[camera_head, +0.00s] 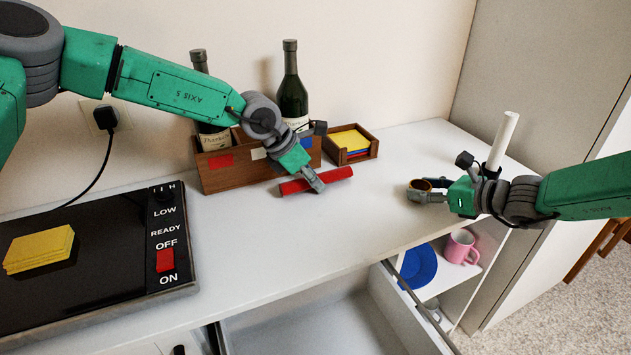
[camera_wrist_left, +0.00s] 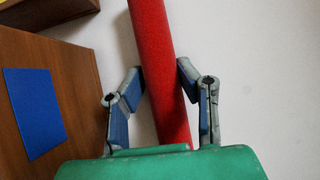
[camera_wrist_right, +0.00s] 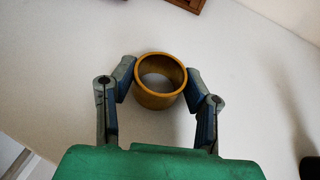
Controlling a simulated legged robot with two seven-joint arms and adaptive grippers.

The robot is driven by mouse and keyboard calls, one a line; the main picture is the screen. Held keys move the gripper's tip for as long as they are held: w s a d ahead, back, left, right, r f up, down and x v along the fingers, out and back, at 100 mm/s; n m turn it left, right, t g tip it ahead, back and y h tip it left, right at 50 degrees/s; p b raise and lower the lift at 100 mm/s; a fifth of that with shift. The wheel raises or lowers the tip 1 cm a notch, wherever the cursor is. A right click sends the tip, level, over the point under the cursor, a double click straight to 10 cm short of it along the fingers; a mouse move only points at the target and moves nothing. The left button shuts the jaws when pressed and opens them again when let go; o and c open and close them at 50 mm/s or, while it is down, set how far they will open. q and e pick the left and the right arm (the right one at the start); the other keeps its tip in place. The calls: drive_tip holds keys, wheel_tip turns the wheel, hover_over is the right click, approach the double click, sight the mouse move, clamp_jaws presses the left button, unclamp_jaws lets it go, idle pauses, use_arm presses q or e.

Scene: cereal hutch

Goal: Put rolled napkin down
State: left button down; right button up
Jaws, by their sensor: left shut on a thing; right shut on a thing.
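The rolled napkin is a red cylinder (camera_head: 333,174) in front of the wooden bottle box. My left gripper (camera_head: 316,182) is shut on it, with one finger on each side. The left wrist view shows the red roll (camera_wrist_left: 160,65) between the fingers. Whether it touches the counter I cannot tell. My right gripper (camera_head: 420,191) is shut on a brass-coloured napkin ring (camera_wrist_right: 160,80) above the right part of the counter. The ring (camera_head: 420,184) has its opening facing up in the head view, and no napkin is in it.
A wooden box (camera_head: 232,178) with two bottles and a small tray of coloured napkins (camera_head: 350,154) stand at the back. A griddle (camera_head: 90,275) with a yellow stack is at left. A white cylinder (camera_head: 502,141) stands at right. The counter (camera_head: 290,235) is clear between. An open drawer (camera_head: 325,325) is below.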

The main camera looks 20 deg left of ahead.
sight(296, 183)
use_arm(q)
wheel_tip(296, 183, up, 10)
drive_tip(key=shift+f, duration=0.25)
drive_tip(key=shift+s+a+r, duration=0.1)
drive_tip(key=s, duration=0.1)
drive_tip(key=s+a, duration=0.1)
drive_tip(key=s, duration=0.1)
drive_tip(key=shift+s+a, duration=0.2)
drive_tip(key=shift+a, duration=0.2)
wheel_tip(296, 183, down, 4)
drive_tip(key=shift+f, duration=0.15)
wheel_tip(296, 183, down, 6)
drive_tip(key=shift+r, duration=0.2)
